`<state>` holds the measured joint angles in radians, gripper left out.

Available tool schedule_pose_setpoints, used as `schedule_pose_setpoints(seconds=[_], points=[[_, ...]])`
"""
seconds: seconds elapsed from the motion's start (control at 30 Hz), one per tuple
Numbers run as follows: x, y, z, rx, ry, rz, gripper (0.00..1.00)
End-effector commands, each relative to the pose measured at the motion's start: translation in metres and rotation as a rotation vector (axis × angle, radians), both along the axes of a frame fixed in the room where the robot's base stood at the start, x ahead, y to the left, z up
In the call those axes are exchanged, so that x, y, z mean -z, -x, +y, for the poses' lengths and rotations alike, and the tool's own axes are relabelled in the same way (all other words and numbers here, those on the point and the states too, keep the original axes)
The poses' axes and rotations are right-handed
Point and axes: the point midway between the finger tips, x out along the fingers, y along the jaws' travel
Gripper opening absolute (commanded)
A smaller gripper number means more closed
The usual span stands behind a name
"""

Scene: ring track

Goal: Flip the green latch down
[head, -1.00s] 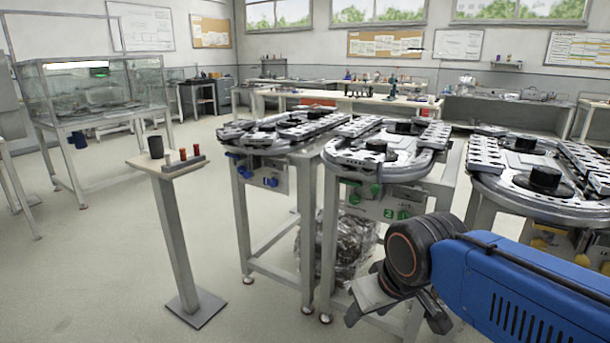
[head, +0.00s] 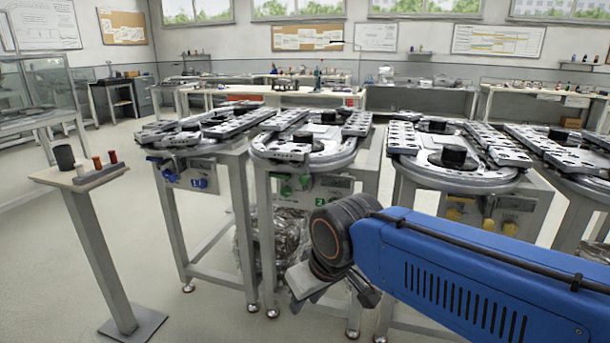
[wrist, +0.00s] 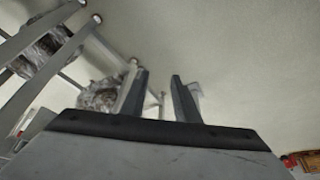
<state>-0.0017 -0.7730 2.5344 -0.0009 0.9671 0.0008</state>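In the head view the green latch parts (head: 287,189) sit on the front panel of the ring track station marked 2 (head: 309,161). They are small here, and I cannot tell the latch's position. My gripper (head: 335,294) hangs low in front of that station, apart from it and below the panel. In the wrist view my gripper (wrist: 160,92) shows two fingers standing apart with nothing between them. The latch does not show in the wrist view.
A station with blue parts (head: 201,183) stands to the left, and one with yellow parts (head: 455,214) to the right. A small pedestal (head: 97,225) with a cup and pegs stands at the far left. Crumpled foil lies beneath the stations.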

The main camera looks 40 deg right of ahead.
Motion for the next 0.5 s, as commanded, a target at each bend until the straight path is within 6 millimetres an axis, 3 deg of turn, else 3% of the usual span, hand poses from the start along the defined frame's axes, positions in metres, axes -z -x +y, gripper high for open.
schedule_pose_setpoints(seconds=[0.03, 0.1, 0.27, 0.5], points=[[-0.003, -0.002, -0.001, 0.006, -0.001, 0.002, 0.16], [-0.009, -0.007, -0.002, 0.021, -0.008, 0.007, 0.0], [-0.038, -0.029, -0.009, 0.09, -0.037, 0.03, 0.0], [-0.094, -0.075, -0.029, 0.23, -0.098, 0.076, 0.0]])
